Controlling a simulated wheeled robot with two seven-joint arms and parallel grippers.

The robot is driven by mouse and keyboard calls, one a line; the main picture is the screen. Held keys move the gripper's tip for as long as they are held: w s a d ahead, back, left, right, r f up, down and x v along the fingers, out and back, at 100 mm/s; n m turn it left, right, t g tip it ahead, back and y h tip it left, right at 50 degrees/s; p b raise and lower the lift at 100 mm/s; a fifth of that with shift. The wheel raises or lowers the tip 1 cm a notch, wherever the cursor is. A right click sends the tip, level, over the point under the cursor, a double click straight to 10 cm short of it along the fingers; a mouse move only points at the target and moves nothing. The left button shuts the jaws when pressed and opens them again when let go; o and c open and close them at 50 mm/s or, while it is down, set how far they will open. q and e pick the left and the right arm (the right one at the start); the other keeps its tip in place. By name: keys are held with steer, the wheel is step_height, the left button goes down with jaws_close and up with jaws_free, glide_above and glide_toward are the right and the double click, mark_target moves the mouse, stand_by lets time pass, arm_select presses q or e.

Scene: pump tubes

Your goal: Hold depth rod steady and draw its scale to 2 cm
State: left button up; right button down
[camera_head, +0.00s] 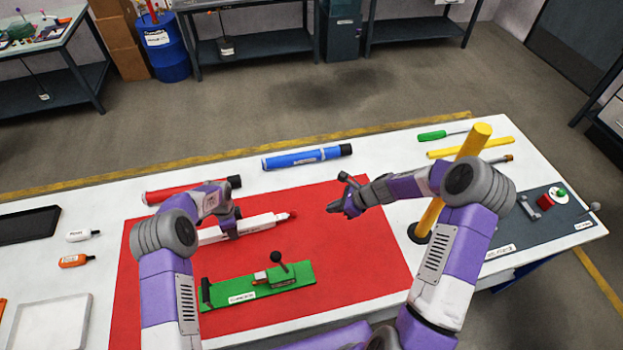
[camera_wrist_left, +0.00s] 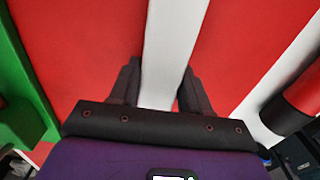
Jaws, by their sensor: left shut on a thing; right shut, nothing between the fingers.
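The white depth rod (camera_head: 262,222) lies along the red mat, with a red tip (camera_head: 292,215) at its right end. My left gripper (camera_head: 232,228) is shut on the rod's body. In the left wrist view the white rod (camera_wrist_left: 172,50) runs between the two dark fingers of my left gripper (camera_wrist_left: 160,95). My right gripper (camera_head: 338,208) is shut and empty, to the right of the red tip and apart from it. No scale marks can be made out on the rod. My left arm hides part of its left end.
A green clamp block (camera_head: 295,276) with a black-knobbed lever stands in front of the rod on the red mat (camera_head: 370,270). A red tube (camera_head: 188,192) and a blue tube (camera_head: 305,157) lie behind. A yellow post (camera_head: 432,215) stands to the right. The mat's right front is clear.

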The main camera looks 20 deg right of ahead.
arm_select(q)
steer(key=o, duration=1.4)
